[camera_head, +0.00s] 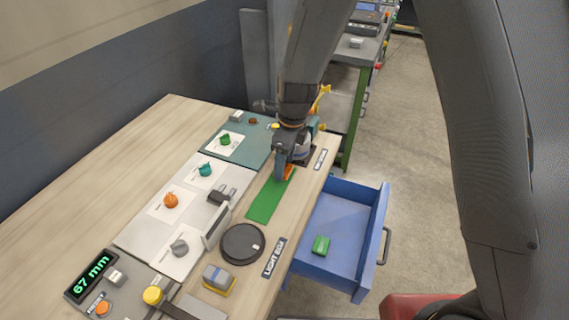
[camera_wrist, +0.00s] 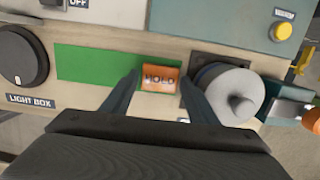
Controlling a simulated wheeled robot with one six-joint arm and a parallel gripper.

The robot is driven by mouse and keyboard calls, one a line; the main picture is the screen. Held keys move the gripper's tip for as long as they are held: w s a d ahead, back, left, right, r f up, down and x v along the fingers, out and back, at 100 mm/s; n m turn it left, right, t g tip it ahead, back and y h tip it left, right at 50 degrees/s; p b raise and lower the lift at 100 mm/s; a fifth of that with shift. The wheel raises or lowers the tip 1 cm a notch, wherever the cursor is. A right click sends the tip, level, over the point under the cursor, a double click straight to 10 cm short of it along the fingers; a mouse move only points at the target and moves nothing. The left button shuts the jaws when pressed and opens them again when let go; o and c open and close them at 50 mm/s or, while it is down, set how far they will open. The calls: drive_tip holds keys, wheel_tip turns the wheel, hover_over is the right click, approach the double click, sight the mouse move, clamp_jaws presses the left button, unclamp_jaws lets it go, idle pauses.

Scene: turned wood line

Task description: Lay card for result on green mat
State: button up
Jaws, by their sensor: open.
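The green mat (camera_head: 268,202) is a flat strip near the front edge of the wooden bench; it also shows in the wrist view (camera_wrist: 95,65). An orange card marked HOLD (camera_wrist: 160,78) lies at the mat's right end in the wrist view. In the head view the orange card (camera_head: 289,172) is partly hidden by my gripper. My gripper (camera_head: 282,174) is over that end of the mat. In the wrist view its two fingers (camera_wrist: 158,92) stand apart, one on each side of the card. I cannot tell whether they touch it. A display (camera_head: 92,275) reads 67 mm.
A blue drawer (camera_head: 345,225) stands open at the right with a green block (camera_head: 321,244) in it. A round black disc (camera_head: 243,244) and an upright pale plate (camera_head: 217,226) stand beside the mat. A grey cylinder (camera_wrist: 228,92) stands close right of the card.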

sight(289, 170)
wheel_tip(289, 170, up, 12)
drive_tip(key=d+b, duration=0.1)
drive_tip(key=b, duration=0.2)
drive_tip(key=shift+s+d, duration=0.2)
drive_tip(key=shift+s, duration=0.05)
drive_tip(key=s+d+f+n, duration=0.1)
drive_tip(key=s+d+n, duration=0.6)
drive_tip(key=d+n, duration=0.4)
drive_tip(key=s+d+f+n+t+h, duration=0.1)
drive_tip(key=s+d+n, duration=0.6)
drive_tip(key=d+n, duration=0.3)
drive_tip(key=shift+d+n, duration=0.4)
drive_tip(key=shift+d, duration=0.15)
